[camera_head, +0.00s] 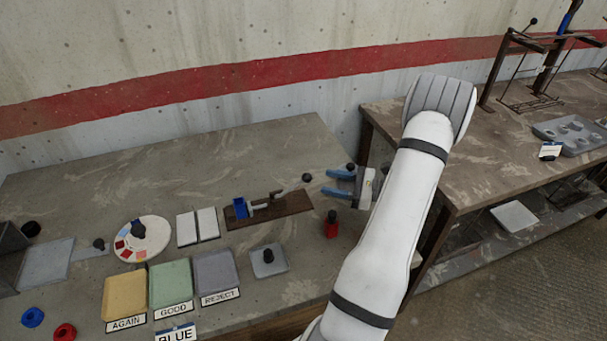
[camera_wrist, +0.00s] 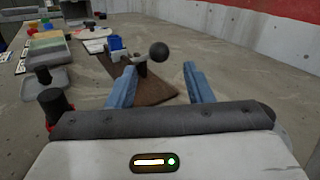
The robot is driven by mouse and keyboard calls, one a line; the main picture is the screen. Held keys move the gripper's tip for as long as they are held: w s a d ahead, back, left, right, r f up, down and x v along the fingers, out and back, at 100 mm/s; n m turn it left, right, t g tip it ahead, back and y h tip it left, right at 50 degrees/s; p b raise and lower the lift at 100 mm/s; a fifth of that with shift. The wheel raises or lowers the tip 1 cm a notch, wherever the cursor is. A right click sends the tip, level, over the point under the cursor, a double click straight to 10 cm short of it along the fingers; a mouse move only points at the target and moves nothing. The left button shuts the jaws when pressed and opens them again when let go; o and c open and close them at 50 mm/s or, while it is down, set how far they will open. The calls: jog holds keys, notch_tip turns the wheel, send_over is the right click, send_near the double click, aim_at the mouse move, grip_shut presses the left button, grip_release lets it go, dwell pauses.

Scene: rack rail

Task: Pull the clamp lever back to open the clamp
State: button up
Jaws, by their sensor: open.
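The clamp (camera_head: 262,202) is mounted on a dark brown board (camera_head: 290,205) on the table, with a blue block (camera_head: 240,208) at its left end. Its lever (camera_head: 290,190) slants up to the right and ends in a black ball knob (camera_head: 307,178). My gripper (camera_head: 326,182) is open and empty, just right of the knob, with its blue fingers pointing left at it. In the wrist view the knob (camera_wrist: 158,51) shows between and just beyond the fingertips, with no visible contact. The blue block (camera_wrist: 116,43) shows behind it; part of the lever base is hidden by the left finger.
A red, black-topped object (camera_head: 331,228) stands below my gripper. A grey tray with a black knob (camera_head: 268,266), three labelled trays (camera_head: 171,284) and a round colour disc (camera_head: 155,232) lie left. A second table (camera_head: 470,160) is at the right, and the wall is behind.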

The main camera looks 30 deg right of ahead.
aim_at(308, 178)
jog(key=p+x, duration=0.1)
jog(key=x, duration=0.6)
jog(key=shift+w+a+p, duration=0.15)
jog(key=shift+a+p, duration=0.1)
jog(key=shift+p, duration=0.05)
grip_shut()
